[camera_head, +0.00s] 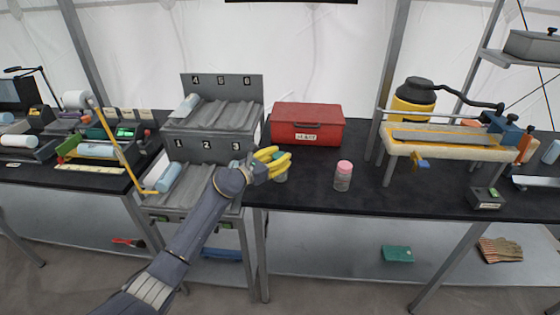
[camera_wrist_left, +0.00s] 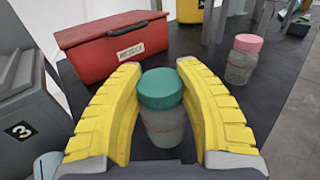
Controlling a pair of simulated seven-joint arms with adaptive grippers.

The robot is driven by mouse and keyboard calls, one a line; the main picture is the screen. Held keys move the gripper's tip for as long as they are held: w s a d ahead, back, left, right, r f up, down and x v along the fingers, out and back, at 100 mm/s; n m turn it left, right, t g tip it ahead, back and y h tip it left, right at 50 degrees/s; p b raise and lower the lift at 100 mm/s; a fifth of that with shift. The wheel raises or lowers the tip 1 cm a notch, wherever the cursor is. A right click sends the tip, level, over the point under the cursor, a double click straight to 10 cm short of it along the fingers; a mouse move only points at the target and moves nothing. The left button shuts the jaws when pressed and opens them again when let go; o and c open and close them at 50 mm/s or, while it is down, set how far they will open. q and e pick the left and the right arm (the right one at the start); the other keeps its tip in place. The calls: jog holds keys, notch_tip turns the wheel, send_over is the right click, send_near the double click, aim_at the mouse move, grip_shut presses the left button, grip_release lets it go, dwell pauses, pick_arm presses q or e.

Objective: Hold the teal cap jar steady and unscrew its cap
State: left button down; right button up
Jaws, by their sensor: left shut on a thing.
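The teal cap jar (camera_wrist_left: 165,126) stands upright on the black table, a clear body with a thin red line around it and its teal cap (camera_wrist_left: 160,88) on top. In the head view the jar (camera_head: 281,177) is mostly hidden behind the yellow fingers. My left gripper (camera_head: 278,161) is shut on the jar, with one yellow finger on each side of it in the left wrist view (camera_wrist_left: 160,75). The cap sits between the fingers near their tips. My right gripper is in neither view.
A pink cap jar (camera_head: 343,177) stands to the right. A red box (camera_head: 307,125) lies behind the held jar. A grey numbered rack (camera_head: 215,150) is close on the left. Table between the pink jar and the padded bench (camera_head: 440,142) is clear.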

pick_arm(q)
jog(key=shift+f, duration=0.7)
jog(key=shift+f, duration=0.1)
jog(key=c, duration=0.9)
grip_release()
